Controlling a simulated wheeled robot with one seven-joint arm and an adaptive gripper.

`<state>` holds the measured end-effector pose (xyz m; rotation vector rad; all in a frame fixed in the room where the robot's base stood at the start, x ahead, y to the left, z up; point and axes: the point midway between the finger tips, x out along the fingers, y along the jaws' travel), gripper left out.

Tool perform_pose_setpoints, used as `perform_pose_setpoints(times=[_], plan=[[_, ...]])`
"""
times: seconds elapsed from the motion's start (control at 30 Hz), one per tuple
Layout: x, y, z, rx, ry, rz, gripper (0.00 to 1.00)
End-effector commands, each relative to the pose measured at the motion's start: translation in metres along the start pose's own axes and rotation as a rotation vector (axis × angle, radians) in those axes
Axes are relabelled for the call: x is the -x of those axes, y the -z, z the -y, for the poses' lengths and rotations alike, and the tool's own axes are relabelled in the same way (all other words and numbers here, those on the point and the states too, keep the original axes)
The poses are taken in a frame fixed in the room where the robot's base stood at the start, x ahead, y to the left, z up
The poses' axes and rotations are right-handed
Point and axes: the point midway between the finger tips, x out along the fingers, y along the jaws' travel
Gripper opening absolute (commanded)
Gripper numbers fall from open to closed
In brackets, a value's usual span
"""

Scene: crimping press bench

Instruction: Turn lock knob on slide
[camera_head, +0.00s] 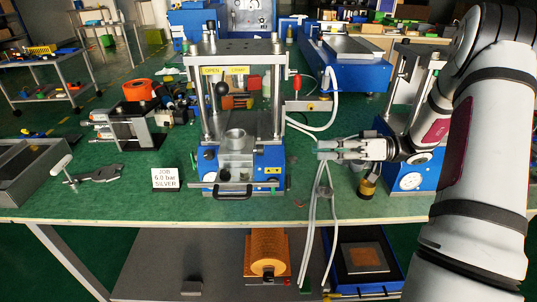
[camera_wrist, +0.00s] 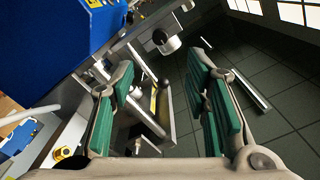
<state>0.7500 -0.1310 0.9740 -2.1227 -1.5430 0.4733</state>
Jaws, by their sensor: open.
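The press (camera_head: 240,110) stands mid-bench with two columns, a blue base and a metal slide (camera_head: 237,160) bearing a round cup. A black bar handle (camera_head: 233,190) is at the slide's front; a bar handle (camera_wrist: 166,105) also shows between my fingers in the wrist view. A small dark round part (camera_head: 209,154) sits at the slide's left; I cannot tell if it is the lock knob. My gripper (camera_head: 326,150) is open and empty, right of the press, apart from it and pointing left. The wrist view shows its green-padded fingers (camera_wrist: 165,95) wide apart.
White hoses (camera_head: 318,200) hang beside my gripper. A blue unit with a gauge (camera_head: 410,181) stands at the right. The bench's front edge (camera_head: 130,220) is mostly clear.

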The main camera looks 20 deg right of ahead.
Motion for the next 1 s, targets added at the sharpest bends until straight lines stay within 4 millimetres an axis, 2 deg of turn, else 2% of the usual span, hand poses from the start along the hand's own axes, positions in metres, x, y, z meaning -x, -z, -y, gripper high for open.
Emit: perform_pose_setpoints(times=[0.17,0.7,0.83,1.0], plan=[[-0.015,0.001,0.0,0.006,0.003,-0.005,0.43],[-0.114,0.0,0.001,0.002,0.003,-0.001,0.43],[-0.128,0.0,0.001,0.003,0.003,-0.002,0.43],[-0.136,0.001,0.0,0.004,0.0,-0.003,0.43]])
